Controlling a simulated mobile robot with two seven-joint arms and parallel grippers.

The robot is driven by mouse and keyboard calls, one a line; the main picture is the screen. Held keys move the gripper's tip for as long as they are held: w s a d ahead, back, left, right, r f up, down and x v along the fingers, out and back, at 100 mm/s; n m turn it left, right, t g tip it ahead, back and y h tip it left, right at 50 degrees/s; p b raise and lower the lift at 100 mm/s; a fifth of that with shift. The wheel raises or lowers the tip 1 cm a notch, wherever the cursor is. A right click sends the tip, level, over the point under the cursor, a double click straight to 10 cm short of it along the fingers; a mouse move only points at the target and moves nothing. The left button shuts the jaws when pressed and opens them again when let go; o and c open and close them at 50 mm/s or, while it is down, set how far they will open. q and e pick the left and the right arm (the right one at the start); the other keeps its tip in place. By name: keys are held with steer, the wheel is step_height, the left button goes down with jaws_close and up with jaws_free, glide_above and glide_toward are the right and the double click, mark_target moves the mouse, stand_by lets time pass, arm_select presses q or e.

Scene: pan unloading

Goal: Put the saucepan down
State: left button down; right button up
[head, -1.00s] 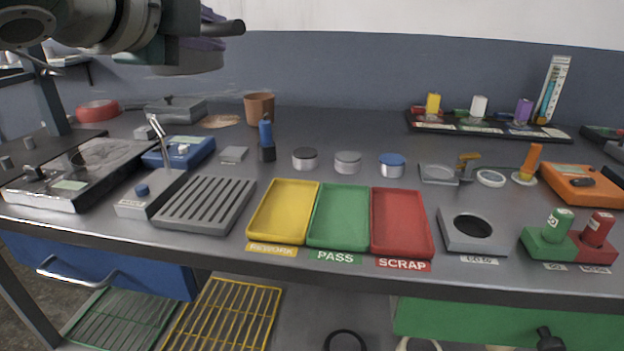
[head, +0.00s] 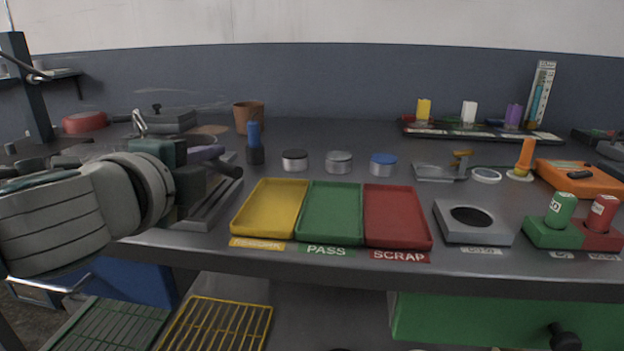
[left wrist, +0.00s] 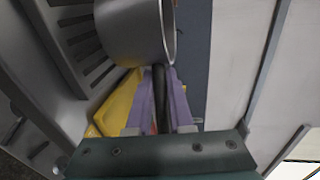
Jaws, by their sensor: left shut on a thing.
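My left gripper (head: 210,160) is low over the bench at the left, by the slotted grey rack (head: 215,206). Its purple fingers are shut on the saucepan's black handle (head: 231,170). In the left wrist view the handle (left wrist: 160,98) runs between the fingers to the grey metal saucepan (left wrist: 130,32). The slotted rack also shows there (left wrist: 72,45), close beside the pan. In the head view my gripper and arm hide the pan's body and most of the rack. I cannot tell whether the pan touches the rack. My right gripper is out of view.
The yellow (head: 270,208), green (head: 331,212) and red (head: 395,215) trays lie just right of the gripper. A blue-handled tool (head: 254,142) and a brown pot (head: 249,114) stand behind. Several round tins stand behind the trays.

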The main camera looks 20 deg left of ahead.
arm_select(q)
steer(key=shift+f, duration=0.95)
steer(key=shift+f, duration=0.2)
steer(key=c, duration=0.8)
jaws_free()
